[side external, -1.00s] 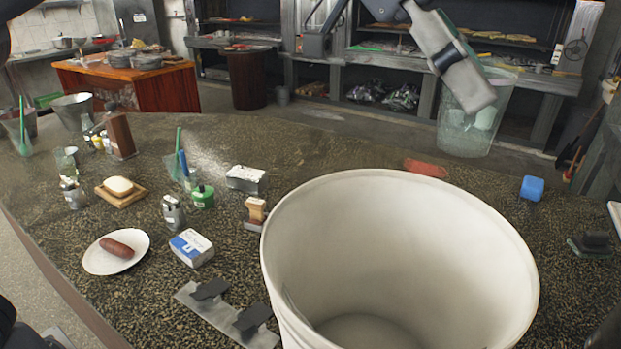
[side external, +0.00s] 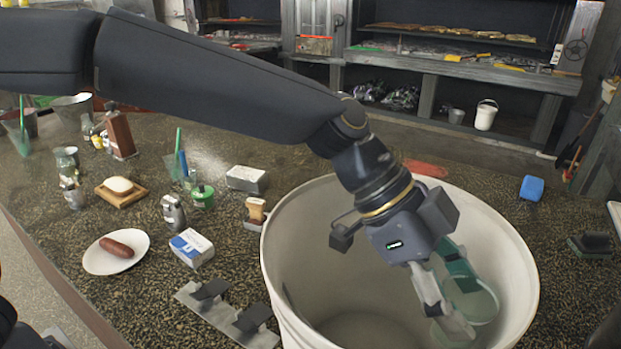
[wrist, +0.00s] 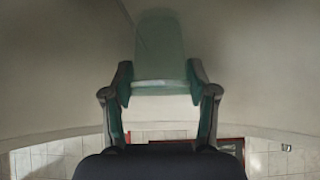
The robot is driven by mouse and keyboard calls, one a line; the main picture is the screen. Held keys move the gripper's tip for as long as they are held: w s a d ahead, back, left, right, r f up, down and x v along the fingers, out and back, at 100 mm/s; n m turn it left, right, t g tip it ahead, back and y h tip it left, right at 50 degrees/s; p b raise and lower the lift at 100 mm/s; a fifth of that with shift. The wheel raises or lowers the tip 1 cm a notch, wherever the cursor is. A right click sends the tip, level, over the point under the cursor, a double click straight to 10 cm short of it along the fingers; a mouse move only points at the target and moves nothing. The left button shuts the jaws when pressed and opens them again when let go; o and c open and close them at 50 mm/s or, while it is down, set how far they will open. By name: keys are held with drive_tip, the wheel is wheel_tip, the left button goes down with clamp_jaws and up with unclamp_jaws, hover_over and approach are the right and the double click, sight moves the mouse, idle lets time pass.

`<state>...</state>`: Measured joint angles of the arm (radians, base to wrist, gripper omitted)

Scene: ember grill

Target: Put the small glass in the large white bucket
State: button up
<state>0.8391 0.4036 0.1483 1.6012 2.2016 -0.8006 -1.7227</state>
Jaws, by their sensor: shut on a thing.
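The large white bucket (side external: 300,250) stands upright on the dark speckled counter at the front right in the side view. Its pale inner wall fills the wrist view (wrist: 250,80). My gripper (side external: 455,290) reaches down past the rim and is inside the bucket's mouth, toward the right side. It is shut on the small glass (side external: 483,306), a clear, greenish tumbler, which is tilted and above the bucket floor. In the wrist view the glass (wrist: 160,45) sits between the two fingers. Its lower end is partly hidden by a finger in the side view.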

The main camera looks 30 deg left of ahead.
sight(438, 340)
wheel_tip(438, 340, down, 9)
drive_tip(key=shift+r, duration=0.2)
idle(0.3)
drive_tip(key=shift+f, duration=0.6)
drive_tip(key=o, duration=1.3)
drive_tip(key=shift+o, duration=0.2)
